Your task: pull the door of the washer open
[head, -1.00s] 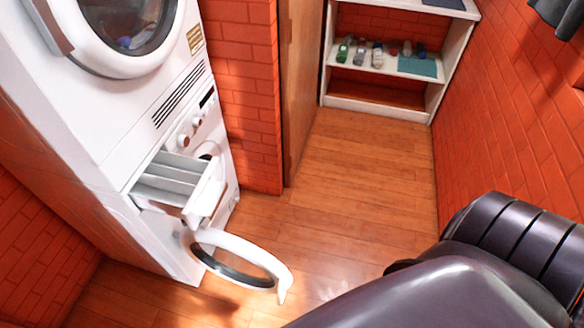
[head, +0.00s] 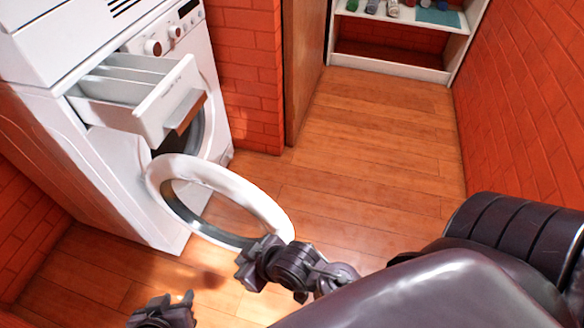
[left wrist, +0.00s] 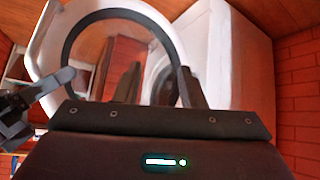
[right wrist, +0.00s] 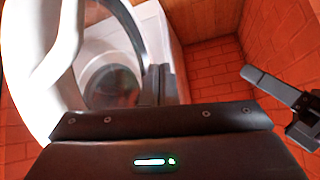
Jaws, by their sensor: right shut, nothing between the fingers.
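The washer (head: 200,60) stands at the left with its round white door (head: 170,180) swung out wide from the front, under an open drawer (head: 130,115). My right gripper (head: 247,262) is shut and empty, at the door ring's near, free edge; I cannot tell whether it touches. In the right wrist view the closed fingers (right wrist: 154,86) overlap the ring. My left gripper (head: 182,297) is lower left of the door, apart from it in the head view. Its fingers stand apart in the left wrist view (left wrist: 148,85), with the door (left wrist: 165,30) beyond them.
The pulled-out drawer overhangs the door opening. A brick wall (head: 240,70) is close beside the washer. Wooden floor (head: 360,170) is clear toward a white shelf (head: 390,66) with small items at the back.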

